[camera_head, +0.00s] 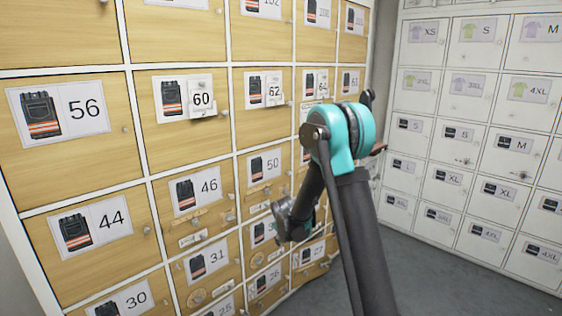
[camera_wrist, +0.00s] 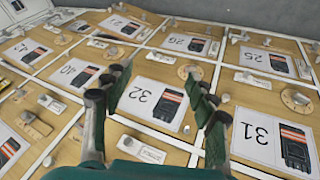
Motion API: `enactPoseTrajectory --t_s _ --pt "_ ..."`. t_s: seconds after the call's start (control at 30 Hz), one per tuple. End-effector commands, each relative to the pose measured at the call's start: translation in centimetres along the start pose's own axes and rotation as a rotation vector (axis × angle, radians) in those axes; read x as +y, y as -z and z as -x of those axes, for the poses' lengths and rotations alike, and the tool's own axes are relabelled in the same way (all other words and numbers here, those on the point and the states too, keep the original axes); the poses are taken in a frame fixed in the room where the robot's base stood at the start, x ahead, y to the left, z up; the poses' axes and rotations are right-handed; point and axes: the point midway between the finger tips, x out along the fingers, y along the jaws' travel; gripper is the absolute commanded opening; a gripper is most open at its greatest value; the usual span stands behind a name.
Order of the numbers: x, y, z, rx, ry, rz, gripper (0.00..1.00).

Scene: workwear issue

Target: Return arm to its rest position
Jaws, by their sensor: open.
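My gripper (camera_wrist: 158,76) is open and empty in the wrist view, its two dark green fingers spread apart. They show in front of a locker door with a label 32 (camera_wrist: 152,100), with a label 31 (camera_wrist: 272,138) to the right. I cannot tell the exact distance to the doors. In the head view my arm rises from the lower right, bends at a teal joint, and its far end hangs down in front of the wooden lockers. The fingers are not clear there.
Wooden lockers (camera_head: 88,170) with numbered trouser labels and small knobs fill the left and middle. White lockers (camera_head: 466,146) with shirt and trouser labels stand at the right. Bare grey floor (camera_head: 425,275) lies between and below them. Several doors carry small plates and round fittings.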

Motion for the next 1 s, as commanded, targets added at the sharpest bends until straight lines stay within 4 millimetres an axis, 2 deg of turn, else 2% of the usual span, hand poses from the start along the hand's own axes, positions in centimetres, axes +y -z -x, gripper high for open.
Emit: enactPoseTrajectory --t_s 0.03,0.2,0.5,0.8,1.0 --pt "1.0 -1.3 1.7 -0.008 0.004 -0.026 0.58" --pt "3.2 -5.6 6.5 -0.032 0.022 -0.117 0.58" --pt "4.7 -14.4 14.1 -0.07 0.055 -0.276 0.58" --pt "3.3 -23.9 19.8 -0.103 0.086 -0.436 0.58" --pt "1.2 -29.6 22.1 -0.119 0.105 -0.533 0.58"
